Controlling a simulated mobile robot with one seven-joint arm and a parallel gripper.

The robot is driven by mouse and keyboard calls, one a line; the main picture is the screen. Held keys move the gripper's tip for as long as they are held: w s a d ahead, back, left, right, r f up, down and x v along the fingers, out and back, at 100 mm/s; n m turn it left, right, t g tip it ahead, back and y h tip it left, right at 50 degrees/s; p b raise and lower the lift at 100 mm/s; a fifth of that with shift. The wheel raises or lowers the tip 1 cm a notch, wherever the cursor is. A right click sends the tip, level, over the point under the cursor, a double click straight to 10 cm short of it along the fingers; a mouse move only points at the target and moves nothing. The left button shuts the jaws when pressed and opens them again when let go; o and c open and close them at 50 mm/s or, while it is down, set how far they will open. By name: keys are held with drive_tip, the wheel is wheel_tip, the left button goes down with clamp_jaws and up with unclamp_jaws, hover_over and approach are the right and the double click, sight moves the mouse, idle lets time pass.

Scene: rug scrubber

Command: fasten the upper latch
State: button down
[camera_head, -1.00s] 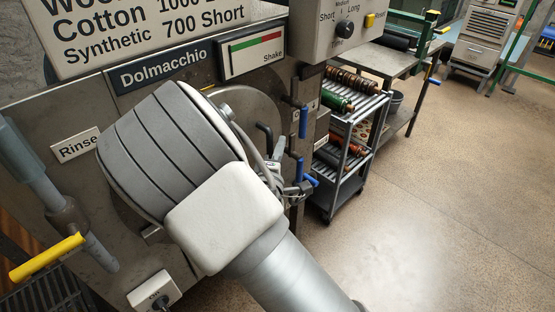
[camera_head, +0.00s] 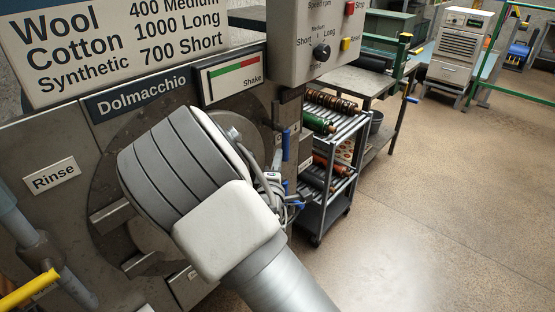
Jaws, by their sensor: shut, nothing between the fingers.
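The upper latch shows as a blue grip (camera_head: 286,142) on the right edge of the grey machine's front, beside the round door (camera_head: 118,135). A second blue-handled part (camera_head: 296,203) sits lower on that edge, partly covered by cables and my gripper. My gripper (camera_head: 272,184) is shut and empty, just below and left of the upper blue grip in the picture. My wrist and cables hide most of it and much of the door. I cannot tell whether it touches the latch, or how the latch is set.
A control box (camera_head: 310,40) juts out above the latch side. A rolling rack (camera_head: 327,190) with rollers stands close to the right, before a metal bench (camera_head: 377,82). A yellow-handled lever (camera_head: 30,288) is at lower left. The floor at right is clear.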

sight(287, 158)
drive_tip(key=shift+w+d+f+n+t+b, duration=0.2)
drive_tip(key=shift+f+n+t+b, duration=0.1)
drive_tip(key=shift+b, duration=0.2)
drive_tip(key=t+b, duration=0.1)
drive_tip(key=w+f+n+t+b, duration=0.1)
drive_tip(key=b, duration=0.1)
drive_tip(key=d+n+b, duration=0.1)
drive_tip(key=b, duration=0.1)
drive_tip(key=shift+w+d+f+t, duration=0.1)
drive_tip(key=shift+w+f+t, duration=0.2)
drive_tip(key=shift+t, duration=0.1)
drive_tip(key=n+b, duration=0.1)
drive_tip(key=w+n+t+y+b, duration=0.1)
drive_tip(key=shift+d+b, duration=0.35)
drive_tip(key=shift+b, duration=0.05)
drive_tip(key=w+d+r+n+t+y+b, duration=0.1)
drive_tip(key=w+d+r+b, duration=0.1)
drive_tip(key=w+d+r, duration=0.2)
drive_tip(key=shift+w+n+t+b, duration=0.3)
drive_tip(key=shift+w+b, duration=0.1)
drive_tip(key=shift+w, duration=0.25)
drive_tip(key=shift+d+r, duration=0.15)
